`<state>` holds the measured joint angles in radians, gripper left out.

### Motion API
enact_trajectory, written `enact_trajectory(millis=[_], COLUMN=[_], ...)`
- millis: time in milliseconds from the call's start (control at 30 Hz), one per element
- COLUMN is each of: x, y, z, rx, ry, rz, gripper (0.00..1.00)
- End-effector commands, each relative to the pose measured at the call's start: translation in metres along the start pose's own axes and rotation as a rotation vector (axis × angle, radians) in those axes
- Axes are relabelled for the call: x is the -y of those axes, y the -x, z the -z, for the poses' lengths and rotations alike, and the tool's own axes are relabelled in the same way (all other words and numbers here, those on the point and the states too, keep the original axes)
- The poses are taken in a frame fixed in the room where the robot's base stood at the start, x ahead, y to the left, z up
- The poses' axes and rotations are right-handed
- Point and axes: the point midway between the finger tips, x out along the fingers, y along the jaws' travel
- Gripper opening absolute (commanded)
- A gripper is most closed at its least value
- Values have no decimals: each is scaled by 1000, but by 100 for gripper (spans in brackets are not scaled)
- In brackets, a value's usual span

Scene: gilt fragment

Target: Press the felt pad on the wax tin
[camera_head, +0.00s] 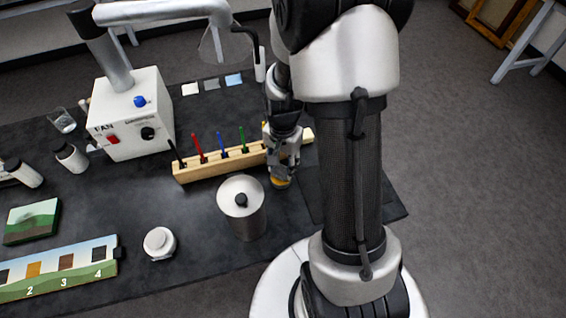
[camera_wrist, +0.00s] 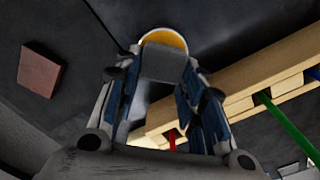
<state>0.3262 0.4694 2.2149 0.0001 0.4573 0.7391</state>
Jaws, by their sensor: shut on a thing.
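My gripper (camera_wrist: 160,75) is shut on a grey block, which I take to be the felt pad (camera_wrist: 163,63). It points down at the black table top in front of the wooden rack's right part. A round yellow-orange disc with a pale rim, seemingly the wax tin (camera_wrist: 166,38), shows just beyond the pad in the wrist view. The pad hides its lower part. In the head view its orange edge (camera_head: 280,183) shows under my gripper (camera_head: 281,172). I cannot tell whether pad and tin touch.
A wooden rack (camera_head: 215,168) with several coloured tools stands close beside my gripper. A metal canister (camera_head: 241,213) and a white jar (camera_head: 160,243) stand nearer. A fan box (camera_head: 128,118) is behind left. A reddish-brown block (camera_wrist: 40,69) lies apart on the dark surface.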

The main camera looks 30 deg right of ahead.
Motion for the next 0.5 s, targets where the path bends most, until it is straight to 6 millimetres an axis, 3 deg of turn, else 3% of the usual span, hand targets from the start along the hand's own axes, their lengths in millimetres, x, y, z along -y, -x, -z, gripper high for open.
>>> enact_trajectory(millis=[500], x=[0], y=[-5], z=[0], rx=[0], ry=[0], rz=[0], gripper=[17])
